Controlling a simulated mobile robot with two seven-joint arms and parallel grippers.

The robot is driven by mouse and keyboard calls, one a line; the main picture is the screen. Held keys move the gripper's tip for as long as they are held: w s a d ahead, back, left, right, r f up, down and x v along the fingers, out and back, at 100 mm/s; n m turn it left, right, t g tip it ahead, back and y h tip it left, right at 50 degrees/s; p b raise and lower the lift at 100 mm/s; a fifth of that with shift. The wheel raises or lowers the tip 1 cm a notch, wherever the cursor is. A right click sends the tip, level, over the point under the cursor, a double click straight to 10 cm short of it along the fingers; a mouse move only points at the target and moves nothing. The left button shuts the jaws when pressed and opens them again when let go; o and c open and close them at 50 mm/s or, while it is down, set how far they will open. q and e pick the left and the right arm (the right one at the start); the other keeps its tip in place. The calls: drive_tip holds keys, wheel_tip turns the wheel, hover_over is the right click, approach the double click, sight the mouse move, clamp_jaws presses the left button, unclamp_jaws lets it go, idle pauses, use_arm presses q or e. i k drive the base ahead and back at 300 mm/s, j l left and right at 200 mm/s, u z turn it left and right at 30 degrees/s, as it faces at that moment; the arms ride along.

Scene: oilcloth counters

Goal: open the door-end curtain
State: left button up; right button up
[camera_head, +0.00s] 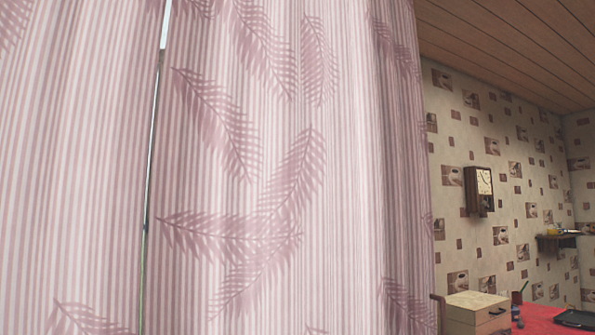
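A pink and white striped curtain with darker palm-leaf shapes fills the left and middle of the head view. It hangs in two panels, a left panel (75,170) and a wider right panel (290,170). A narrow upright gap (152,150) runs between them, a little wider and brighter at the top. The panels are almost closed together. Which one is the door-end curtain I cannot tell. Neither of my grippers shows in this view.
Right of the curtain is a patterned wall with a clock (480,191) and a small shelf (558,241). Below stand a light wooden box (475,309) and a red-topped counter (540,318) with a dark tray (577,319) and small items. The curtain hangs close in front.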

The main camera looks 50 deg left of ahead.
sight(291, 192)
drive_tip(key=u, duration=1.35)
